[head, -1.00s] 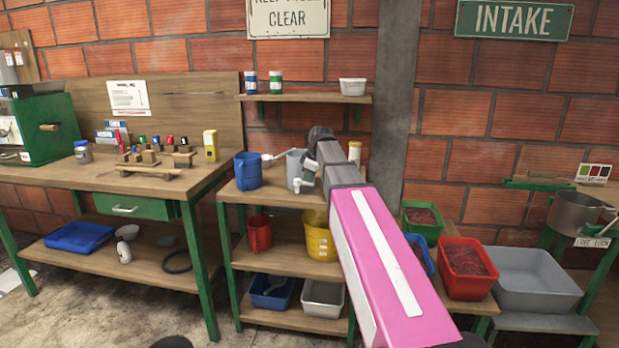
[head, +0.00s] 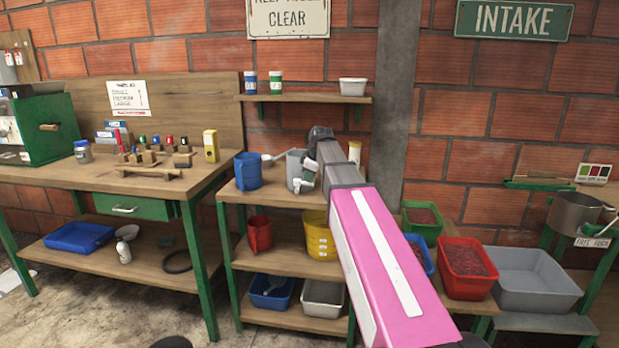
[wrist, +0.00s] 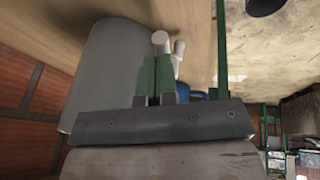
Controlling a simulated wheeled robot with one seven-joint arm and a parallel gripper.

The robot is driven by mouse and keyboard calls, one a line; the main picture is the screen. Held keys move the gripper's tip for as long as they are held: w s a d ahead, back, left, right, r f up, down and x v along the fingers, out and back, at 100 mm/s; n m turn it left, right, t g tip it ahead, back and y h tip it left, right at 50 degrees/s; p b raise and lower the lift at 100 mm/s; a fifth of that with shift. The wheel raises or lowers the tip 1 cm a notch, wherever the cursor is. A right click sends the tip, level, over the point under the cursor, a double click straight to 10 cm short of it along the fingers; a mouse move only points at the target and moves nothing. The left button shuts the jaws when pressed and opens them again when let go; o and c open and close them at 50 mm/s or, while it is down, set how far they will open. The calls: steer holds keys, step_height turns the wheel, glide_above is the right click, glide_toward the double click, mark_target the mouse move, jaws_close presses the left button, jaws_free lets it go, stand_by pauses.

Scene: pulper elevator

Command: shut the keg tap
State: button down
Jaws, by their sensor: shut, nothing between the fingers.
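The keg is a grey vessel (head: 294,163) on the top board of the middle shelf, partly hidden by my arm. Its white tap (head: 299,186) sticks out low on the front. In the wrist view the keg (wrist: 98,70) fills the left side, and the white tap (wrist: 161,39) shows just beyond my fingertips. My gripper (wrist: 156,57) is shut and empty, its green fingers together. The tips are right by the tap; I cannot tell whether they touch it. In the head view my gripper (head: 309,170) is small and partly hidden at the keg's front.
A blue jug (head: 248,172) stands left of the keg, and a white-lidded container (head: 355,151) stands to its right. A red jug (head: 259,234) and yellow bucket (head: 320,236) are on the board below. The workbench (head: 95,182) is at left. Floor shows in front of it.

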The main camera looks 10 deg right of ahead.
steer(key=shift+a, duration=0.1)
steer(key=shift+s+a, duration=0.2)
steer(key=shift+a, duration=0.5)
steer(key=shift+s+a+r, duration=0.15)
steer(key=shift+r, duration=0.2)
steer(key=s+d+r+m, duration=0.1)
steer(key=s+r, duration=0.4)
steer(key=r, duration=0.7)
steer(key=shift+w+d+x, duration=0.15)
steer(key=shift+d+x, duration=0.25)
steer(key=shift+x, duration=1.85)
steer(key=shift+w+d+x, duration=0.1)
steer(key=shift+d+x, duration=0.35)
steer(key=shift+x, duration=1.75)
steer(key=shift+w+d+x, duration=0.15)
steer(key=shift+d+x, duration=0.25)
steer(key=shift+x, duration=1.85)
steer(key=shift+w+d+f, duration=0.1)
steer(key=shift+f, duration=0.05)
